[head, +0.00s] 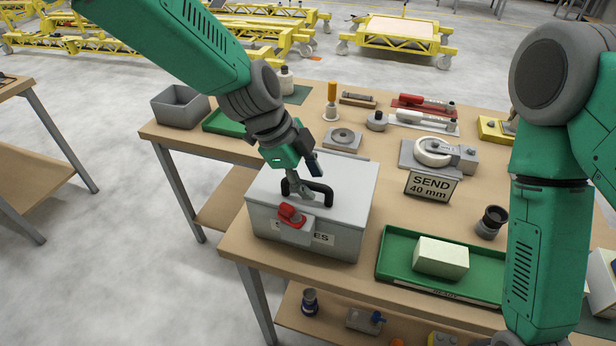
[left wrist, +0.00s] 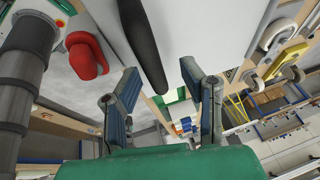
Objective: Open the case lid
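The grey case (head: 345,243) stands near the front left corner of the workbench, with its lid (head: 355,180) down. A black handle (head: 322,190) is on the lid, and a red latch (head: 291,213) is on the front above a partly hidden label. My left gripper (head: 296,180) is at the handle, pointing down. In the left wrist view its fingers (left wrist: 163,88) are apart, with the black handle (left wrist: 143,40) reaching down towards the gap between them. I cannot tell whether they touch it. The red latch (left wrist: 86,55) lies beside the left finger. My right gripper is out of sight.
A green tray (head: 388,268) with a pale block (head: 441,257) is right of the case. A "SEND 40 mm" sign (head: 431,187) and a tape roll (head: 433,151) stand behind it. A grey bin (head: 180,106) is at the back left. Several tools lie along the back.

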